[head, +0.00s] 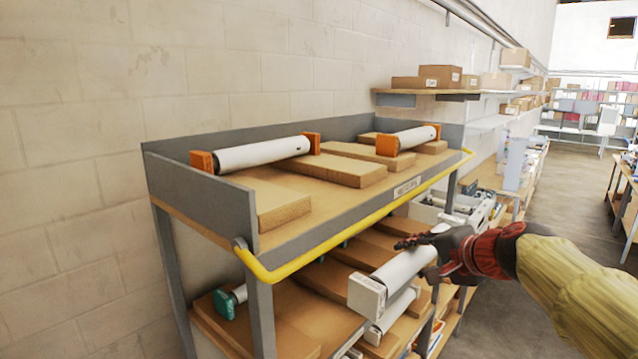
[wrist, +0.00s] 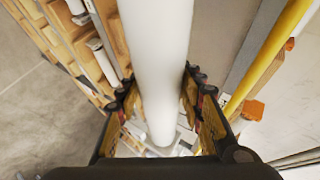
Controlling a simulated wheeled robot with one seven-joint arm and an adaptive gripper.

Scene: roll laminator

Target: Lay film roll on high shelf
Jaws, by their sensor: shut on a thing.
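My gripper (head: 440,250) is shut on a white film roll (head: 398,272) with a pale grey end block. In the head view the held roll is in front of the rack, below and outside the yellow rail of the top shelf. In the wrist view the roll (wrist: 162,60) lies between both fingers of my gripper (wrist: 160,100). The roll's far end is partly hidden by the hand in the head view. The high shelf (head: 345,208) is the rack's top level, with grey side and back walls and wooden boards on it.
Two white rolls with orange end blocks, one at left (head: 262,154) and one at right (head: 415,137), rest on the high shelf's boards. Bare board shows between them. The yellow rail (head: 370,220) runs along the front edge. More rolls lie on the lower shelf (head: 285,300).

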